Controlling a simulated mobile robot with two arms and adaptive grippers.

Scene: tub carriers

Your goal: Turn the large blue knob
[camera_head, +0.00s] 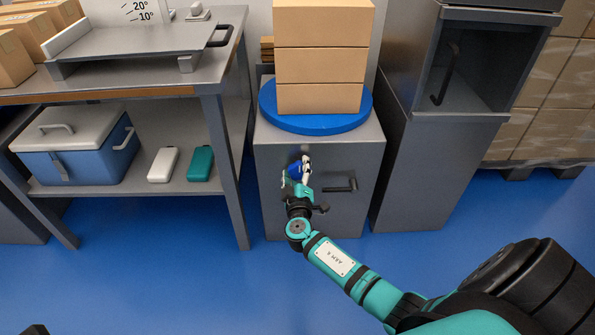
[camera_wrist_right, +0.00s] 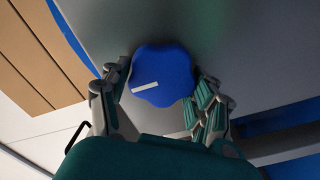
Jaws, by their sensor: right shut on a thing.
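The large blue knob (camera_wrist_right: 160,78) shows in the right wrist view, with a lobed edge and a white mark on its face. It sits on the front of a grey cabinet (camera_head: 350,212) and is partly hidden by my gripper in the head view (camera_head: 294,172). My right gripper (camera_wrist_right: 160,92) is shut on the knob, one finger on each side of it. In the head view the right gripper (camera_head: 301,170) is at the upper left of the cabinet front.
A blue round turntable (camera_head: 290,122) with stacked cardboard boxes (camera_head: 320,55) tops the cabinet. A black handle (camera_head: 343,186) is right of the knob. A workbench (camera_head: 215,80) stands left, with a blue cooler (camera_head: 75,165) on its shelf. A tall grey cabinet (camera_head: 425,175) stands right.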

